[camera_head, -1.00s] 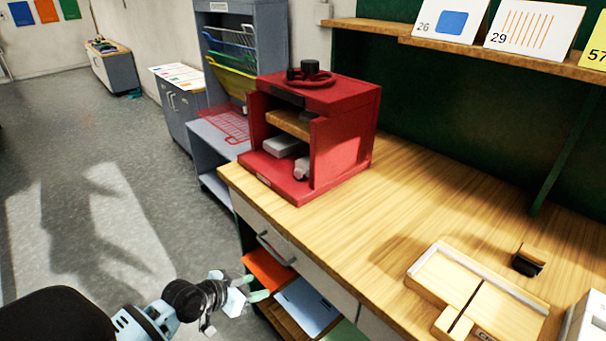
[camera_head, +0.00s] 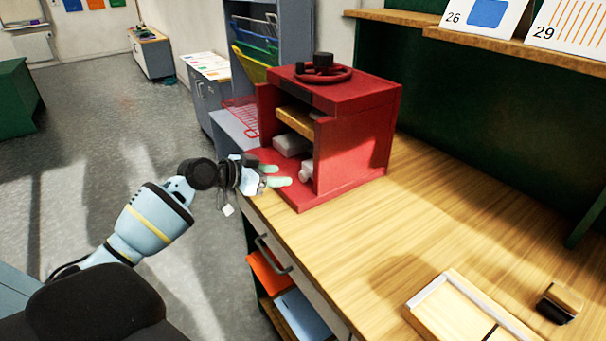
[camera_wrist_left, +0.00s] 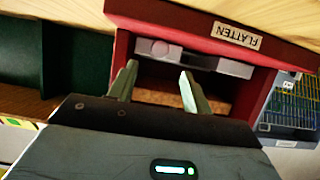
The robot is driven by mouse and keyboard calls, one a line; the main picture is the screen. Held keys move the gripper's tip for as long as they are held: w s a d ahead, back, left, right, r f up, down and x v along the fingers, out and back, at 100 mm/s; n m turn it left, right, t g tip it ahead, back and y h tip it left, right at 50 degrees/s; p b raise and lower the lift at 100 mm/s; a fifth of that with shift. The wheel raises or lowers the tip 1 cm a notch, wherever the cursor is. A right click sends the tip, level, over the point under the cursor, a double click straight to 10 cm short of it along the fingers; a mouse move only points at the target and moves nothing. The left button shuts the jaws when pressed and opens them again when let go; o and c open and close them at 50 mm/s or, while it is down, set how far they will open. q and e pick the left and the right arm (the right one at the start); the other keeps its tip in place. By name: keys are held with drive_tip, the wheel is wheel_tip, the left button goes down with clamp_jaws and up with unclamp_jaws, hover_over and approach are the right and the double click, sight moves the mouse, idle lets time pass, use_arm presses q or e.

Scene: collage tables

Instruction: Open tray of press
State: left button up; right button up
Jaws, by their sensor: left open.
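A small whitish part (camera_head: 306,171) sits inside near the right wall. My left gripper (camera_head: 278,176) is open and empty at the front opening, over the red base. In the left wrist view the press (camera_wrist_left: 262,103) appears inverted with a "FLATTEN" label. There the open fingers (camera_wrist_left: 158,72) point at the opening, and the grey block (camera_wrist_left: 200,60) lies beyond them. Contact cannot be told.
The wooden bench (camera_head: 440,215) is clear right of the press. A wooden jig (camera_head: 462,310) and a small black-and-wood block (camera_head: 560,303) lie at the front right. A drawer handle (camera_head: 272,255) juts from the bench front. A grey rack (camera_head: 295,40) stands behind the press.

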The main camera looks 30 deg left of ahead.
sight(301, 175)
use_arm(q)
drive_tip(key=shift+x, duration=3.9)
drive_tip(key=shift+s, duration=0.1)
clamp_jaws()
